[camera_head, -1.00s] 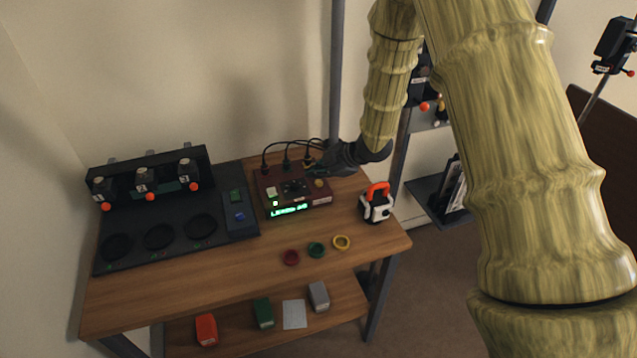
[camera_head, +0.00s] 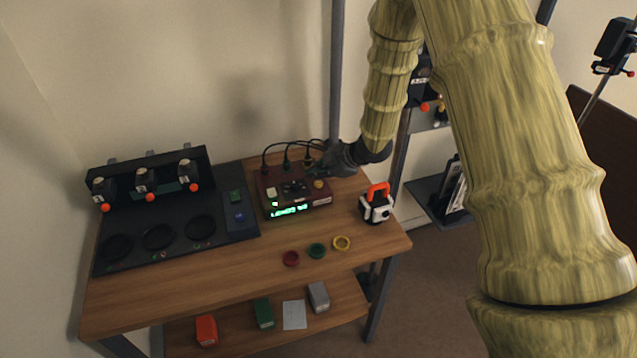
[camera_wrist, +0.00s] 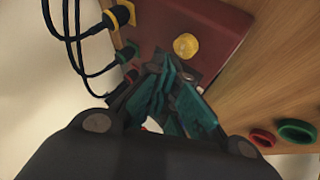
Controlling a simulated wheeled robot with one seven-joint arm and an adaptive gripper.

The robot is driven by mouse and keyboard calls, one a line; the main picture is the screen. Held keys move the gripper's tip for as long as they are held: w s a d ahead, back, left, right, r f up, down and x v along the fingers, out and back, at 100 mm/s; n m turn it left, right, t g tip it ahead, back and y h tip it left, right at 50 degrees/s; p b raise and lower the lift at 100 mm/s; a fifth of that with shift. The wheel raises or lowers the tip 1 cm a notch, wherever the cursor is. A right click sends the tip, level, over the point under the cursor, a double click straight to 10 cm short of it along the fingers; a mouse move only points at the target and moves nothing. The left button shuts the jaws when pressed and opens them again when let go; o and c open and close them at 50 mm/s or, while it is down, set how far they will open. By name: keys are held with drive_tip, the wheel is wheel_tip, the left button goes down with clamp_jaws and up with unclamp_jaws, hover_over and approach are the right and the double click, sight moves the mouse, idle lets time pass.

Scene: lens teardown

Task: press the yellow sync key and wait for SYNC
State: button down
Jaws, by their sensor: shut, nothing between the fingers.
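The yellow sync key (camera_head: 319,184) sits on the right part of the dark red box (camera_head: 266,203) on the wooden table. It also shows in the wrist view (camera_wrist: 186,46), just beyond my fingertips and apart from them in the picture. A green lit display (camera_head: 289,210) runs along the box's front; I cannot read its text surely. My gripper (camera_wrist: 172,84) is shut and empty, with its teal fingers over the box. In the head view my gripper (camera_head: 326,168) is at the box's back right corner, its fingertips partly hard to make out.
Black cables (camera_head: 287,153) rise at the box's back. A white-and-black lock-like thing with a red handle (camera_head: 377,206) stands to the right. Red (camera_head: 291,258), green (camera_head: 316,250) and yellow (camera_head: 341,242) rings lie in front. A dark tray (camera_head: 125,262) fills the left.

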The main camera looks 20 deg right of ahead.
sight(317, 185)
drive_tip(key=shift+f, duration=0.1)
drive_tip(key=shift+f, duration=0.35)
drive_tip(key=shift+f, duration=0.4)
idle(0.8)
drive_tip(key=shift+r, duration=0.15)
drive_tip(key=shift+r+p, duration=0.55)
drive_tip(key=shift+r, duration=0.15)
idle(0.3)
drive_tip(key=shift+r+p, duration=2.2)
drive_tip(key=shift+r, duration=0.35)
